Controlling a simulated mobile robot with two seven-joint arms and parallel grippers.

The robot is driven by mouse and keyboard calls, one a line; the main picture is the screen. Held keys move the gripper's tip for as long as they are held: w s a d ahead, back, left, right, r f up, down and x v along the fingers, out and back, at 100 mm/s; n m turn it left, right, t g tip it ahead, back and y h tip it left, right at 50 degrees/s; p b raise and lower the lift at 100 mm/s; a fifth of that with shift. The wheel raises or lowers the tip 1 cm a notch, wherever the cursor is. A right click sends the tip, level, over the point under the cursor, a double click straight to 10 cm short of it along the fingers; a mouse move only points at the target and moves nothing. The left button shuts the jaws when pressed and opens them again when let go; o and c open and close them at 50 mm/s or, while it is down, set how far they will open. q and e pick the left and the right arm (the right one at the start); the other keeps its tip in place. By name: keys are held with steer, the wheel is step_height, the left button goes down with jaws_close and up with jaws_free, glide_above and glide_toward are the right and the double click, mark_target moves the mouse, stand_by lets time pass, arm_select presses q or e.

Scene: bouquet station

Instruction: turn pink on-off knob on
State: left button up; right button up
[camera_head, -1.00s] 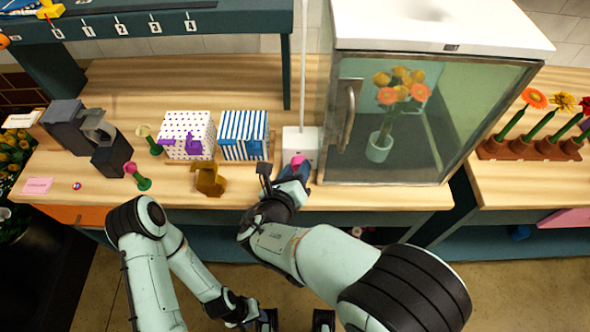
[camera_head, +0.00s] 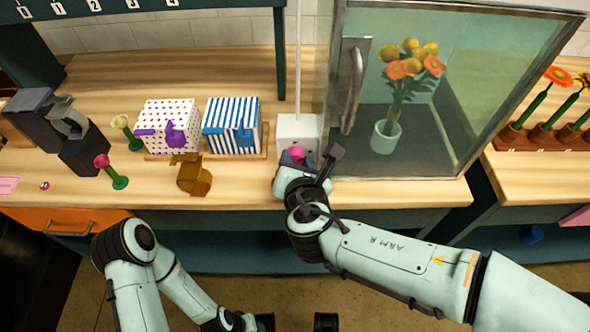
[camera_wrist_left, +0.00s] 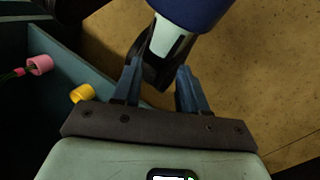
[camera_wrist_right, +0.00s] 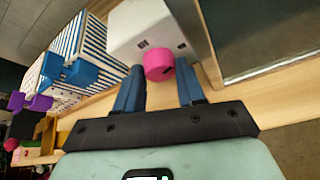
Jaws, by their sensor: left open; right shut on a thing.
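The pink knob (camera_wrist_right: 159,66) is on the front of a white box (camera_wrist_right: 140,25), which has small dark marks on either side above the knob. A small dark mark shows on the knob's face at its lower right. My right gripper (camera_wrist_right: 160,75) is shut on the knob, one finger at each side. In the head view the knob (camera_head: 296,153) is partly hidden by my right gripper (camera_head: 300,162), and the white box (camera_head: 298,127) stands behind it. My left gripper (camera_wrist_left: 160,75) is open and empty, low in front of the counter.
A glass-doored cabinet (camera_head: 455,120) with a flower vase (camera_head: 386,137) stands close right of the white box. A blue-striped box (camera_head: 232,125), a purple-dotted box (camera_head: 167,125) and a brown tape-like object (camera_head: 194,175) are to the left. A pole rises behind the white box.

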arm_select(q)
steer(key=w+a+f+t+y+b, duration=0.1)
steer(key=w+a+f+t+b, duration=0.1)
steer(key=w+a+f+b, duration=0.2)
steer(key=w+f, duration=0.2)
steer(key=w, duration=0.2)
steer(key=shift+w+f+n+t, duration=0.2)
steer(key=shift+n+t, duration=0.1)
steer(key=shift+t, duration=0.1)
arm_select(e)
steer(key=shift+d+f+m+y, duration=0.15)
steer(key=shift+m+y, duration=0.75)
steer(key=shift+m, duration=0.2)
arm_select(q)
steer(key=shift+a, duration=0.1)
arm_select(e)
steer(key=o, duration=1)
steer(key=shift+o, duration=0.2)
steer(key=shift+d, duration=0.1)
